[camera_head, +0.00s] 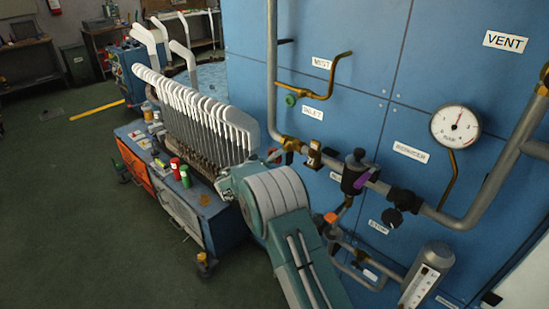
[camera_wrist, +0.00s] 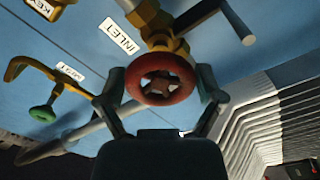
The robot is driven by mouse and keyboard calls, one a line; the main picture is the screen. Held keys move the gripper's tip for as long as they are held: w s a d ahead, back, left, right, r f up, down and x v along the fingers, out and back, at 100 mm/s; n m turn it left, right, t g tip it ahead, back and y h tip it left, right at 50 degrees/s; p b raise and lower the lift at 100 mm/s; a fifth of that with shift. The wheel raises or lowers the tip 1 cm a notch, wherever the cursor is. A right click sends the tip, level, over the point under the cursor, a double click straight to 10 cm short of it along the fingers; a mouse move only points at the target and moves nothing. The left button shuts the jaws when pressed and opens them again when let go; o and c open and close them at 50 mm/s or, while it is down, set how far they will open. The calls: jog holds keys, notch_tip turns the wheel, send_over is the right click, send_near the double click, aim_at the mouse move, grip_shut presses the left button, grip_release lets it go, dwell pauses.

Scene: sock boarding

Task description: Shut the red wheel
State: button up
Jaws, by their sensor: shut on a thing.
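The red wheel (camera_wrist: 187,94) is a round handwheel with a star-shaped hub on a brass valve (camera_wrist: 150,20), near the INLET label (camera_wrist: 119,36) in the wrist view. My gripper (camera_wrist: 163,88) has a finger on each side of the wheel and is shut on its rim. In the head view, only a small red bit of the wheel (camera_head: 271,151) shows beside the brass fitting on the pipe. My arm hides most of the wheel and the gripper there. How far the wheel is turned cannot be told.
A green wheel (camera_wrist: 42,113) sits on a brass pipe to the left in the wrist view. A rack of white sock forms (camera_head: 205,110) stands close left of my arm. A gauge (camera_head: 455,127), grey pipes and a black valve (camera_head: 357,170) are on the blue panel.

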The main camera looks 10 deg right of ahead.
jog(key=m, duration=0.2)
jog(key=f+m, duration=0.1)
jog(key=m, duration=0.1)
jog(key=shift+m, duration=0.3)
jog(key=m, duration=0.4)
jog(key=shift+w+f+m, duration=0.1)
jog(key=shift+m, duration=0.2)
jog(key=m, duration=0.4)
jog(key=shift+w+a, duration=0.1)
jog(key=shift+a, duration=0.05)
jog(key=shift+w+a+m, duration=0.1)
jog(key=shift+m, duration=2.3)
jog(key=o, duration=0.9)
jog(key=shift+c, duration=0.2)
jog(key=shift+r, duration=0.3)
